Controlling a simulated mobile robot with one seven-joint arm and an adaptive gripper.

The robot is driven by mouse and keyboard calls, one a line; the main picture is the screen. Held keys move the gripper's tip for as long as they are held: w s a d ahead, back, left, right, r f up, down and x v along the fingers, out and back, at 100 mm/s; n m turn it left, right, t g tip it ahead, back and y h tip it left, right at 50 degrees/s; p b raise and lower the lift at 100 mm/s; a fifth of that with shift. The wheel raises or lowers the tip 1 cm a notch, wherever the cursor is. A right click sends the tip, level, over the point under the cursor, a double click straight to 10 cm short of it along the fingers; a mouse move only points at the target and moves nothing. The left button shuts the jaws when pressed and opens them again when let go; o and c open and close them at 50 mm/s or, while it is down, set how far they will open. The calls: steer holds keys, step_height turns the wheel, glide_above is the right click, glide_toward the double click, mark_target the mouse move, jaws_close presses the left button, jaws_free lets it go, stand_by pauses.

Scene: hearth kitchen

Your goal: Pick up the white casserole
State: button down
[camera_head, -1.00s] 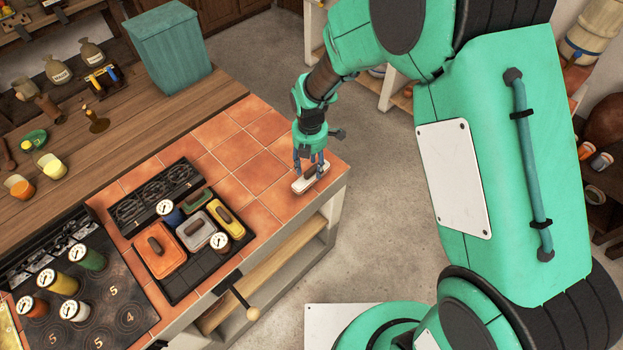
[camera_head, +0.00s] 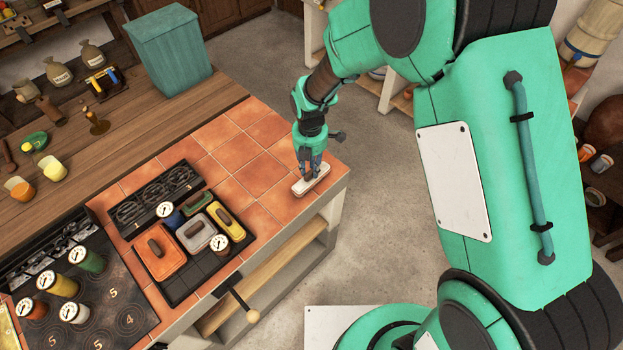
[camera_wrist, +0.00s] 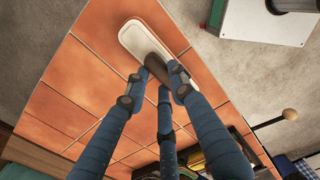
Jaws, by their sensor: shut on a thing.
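The white casserole (camera_head: 320,179) is a small, long, pale dish with a dark brown handle on its lid. It sits on the orange tiled counter (camera_head: 262,172) near the right corner. My gripper (camera_head: 309,177) is directly above it, pointing down, with its fingers closed on the handle. In the wrist view the casserole (camera_wrist: 134,37) lies at the top centre, and the blue-grey fingers (camera_wrist: 158,88) meet around its brown handle. Part of the casserole is hidden behind the fingers. I cannot see a gap between the casserole and the tiles.
A black tray (camera_head: 180,297) holding orange, grey and yellow casseroles and gauge-topped jars stands to the left. A dark rack (camera_head: 128,214) lies behind it. A wooden knob handle (camera_head: 253,314) sticks out from the counter front. The tiles behind the white casserole are clear.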

mark_target(310, 170)
steer(key=shift+r, duration=0.75)
step_height(310, 170, up, 2)
steer(key=shift+r+p, duration=0.1)
steer(key=shift+p, duration=0.5)
steer(key=s+d+p, duration=0.1)
steer(key=s+d, duration=0.1)
steer(key=s, duration=0.5)
steer(key=s+d+r+p, duration=0.1)
steer(key=s+d, duration=0.2)
steer(key=s, duration=0.5)
steer(key=shift+d+r, duration=0.15)
steer(key=shift+d, duration=0.1)
